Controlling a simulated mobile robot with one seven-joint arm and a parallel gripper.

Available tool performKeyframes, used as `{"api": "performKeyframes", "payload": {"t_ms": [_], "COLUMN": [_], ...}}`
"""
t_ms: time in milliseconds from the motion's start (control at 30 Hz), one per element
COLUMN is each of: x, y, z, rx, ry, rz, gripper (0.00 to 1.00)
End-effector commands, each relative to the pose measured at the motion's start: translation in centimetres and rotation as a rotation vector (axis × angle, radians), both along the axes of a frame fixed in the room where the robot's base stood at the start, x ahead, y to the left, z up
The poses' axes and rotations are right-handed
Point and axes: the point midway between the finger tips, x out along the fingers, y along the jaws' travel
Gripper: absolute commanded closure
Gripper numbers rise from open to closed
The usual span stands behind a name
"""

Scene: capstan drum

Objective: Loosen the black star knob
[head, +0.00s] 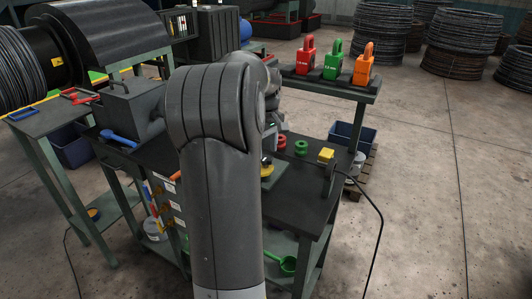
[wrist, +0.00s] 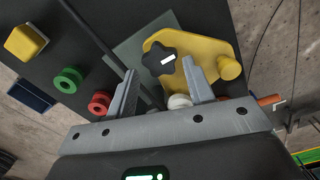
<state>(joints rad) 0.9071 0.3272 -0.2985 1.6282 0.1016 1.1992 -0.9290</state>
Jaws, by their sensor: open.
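The black star knob (wrist: 165,58) has a white mark and sits on a yellow plate (wrist: 218,65) in the wrist view. My gripper (wrist: 159,68) is open and empty. The knob shows past the fingertips, close to the right finger and farther from the left one. I cannot tell the height gap between fingers and knob. The right finger overlaps part of the yellow plate in the picture. A pale round piece (wrist: 180,101) shows between the fingers, partly hidden. In the head view my arm hides the knob, and only a bit of the yellow plate (head: 268,169) shows.
On the dark bench (head: 310,190) are a yellow block (head: 325,155), a green ring (head: 301,147) and a red ring (head: 281,141). A blue-handled tool (head: 118,138) lies at the left. Red, green (head: 333,62) and orange weights stand on a shelf behind. A black cable hangs at the right.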

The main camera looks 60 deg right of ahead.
Motion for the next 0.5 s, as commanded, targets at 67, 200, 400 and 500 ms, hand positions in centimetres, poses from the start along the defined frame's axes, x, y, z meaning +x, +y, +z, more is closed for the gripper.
{"api": "performKeyframes", "payload": {"t_ms": [67, 200, 400, 500], "x": [0.0, 0.0, 0.0, 0.0], "y": [-0.1, 0.0, 0.0, 0.0], "z": [1.7, 4.6, 7.7, 8.4], "rx": [-0.005, -0.003, -0.003, -0.001], "ry": [-0.002, -0.001, -0.001, -0.001], "rz": [0.001, 0.001, 0.001, 0.001], "gripper": [0.52, 0.52, 0.52, 0.52]}}
